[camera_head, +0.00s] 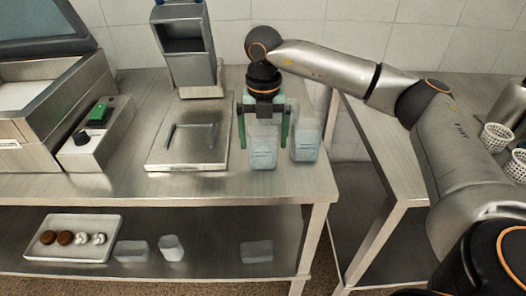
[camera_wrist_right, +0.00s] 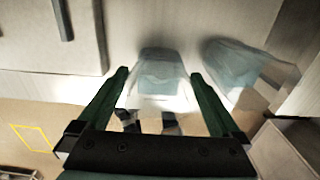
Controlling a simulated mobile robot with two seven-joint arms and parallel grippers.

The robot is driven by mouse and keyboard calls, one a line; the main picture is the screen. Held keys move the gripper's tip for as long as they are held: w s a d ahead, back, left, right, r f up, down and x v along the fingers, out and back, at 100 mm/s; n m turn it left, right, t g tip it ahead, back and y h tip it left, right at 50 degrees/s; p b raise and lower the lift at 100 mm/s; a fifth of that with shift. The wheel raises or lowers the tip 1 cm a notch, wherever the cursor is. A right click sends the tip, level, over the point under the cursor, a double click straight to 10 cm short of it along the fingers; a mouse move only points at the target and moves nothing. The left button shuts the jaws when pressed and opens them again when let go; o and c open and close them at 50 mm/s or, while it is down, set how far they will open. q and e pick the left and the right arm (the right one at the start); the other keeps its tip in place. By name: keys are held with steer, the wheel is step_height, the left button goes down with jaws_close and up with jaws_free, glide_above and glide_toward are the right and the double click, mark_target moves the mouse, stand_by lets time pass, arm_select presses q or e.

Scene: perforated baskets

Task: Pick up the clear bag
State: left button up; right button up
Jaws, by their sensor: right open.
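Two clear bags stand side by side near the right end of the metal table. The left clear bag (camera_head: 263,152) is below my right gripper (camera_head: 264,128); in the right wrist view this bag (camera_wrist_right: 160,84) shows between the fingers. The right clear bag (camera_head: 304,142) stands just beside it and also shows in the wrist view (camera_wrist_right: 245,72), outside the right finger. My right gripper (camera_wrist_right: 160,88) is open, with one green finger on each side of the left bag. I cannot tell whether the fingers touch it. My left gripper is not in view.
A metal plate device (camera_head: 188,158) with a grey upright unit (camera_head: 184,45) stands left of the bags. A machine with a green switch (camera_head: 99,112) is at far left. The lower shelf holds a tray (camera_head: 75,252) and several clear containers. White perforated baskets (camera_head: 496,137) stand at far right.

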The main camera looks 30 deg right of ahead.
mark_target(263, 141)
step_height(263, 141, down, 4)
steer(key=shift+s+a+f, duration=0.1)
steer(key=shift+s, duration=0.05)
steer(key=c, duration=1.2)
steer(key=shift+o, duration=0.2)
steer(key=shift+r, duration=0.25)
steer(key=shift+r, duration=0.55)
step_height(263, 141, up, 2)
steer(key=a+r, duration=0.9)
steer(key=a, duration=0.5)
steer(key=shift+s+r, duration=0.35)
steer(key=shift+s, duration=0.1)
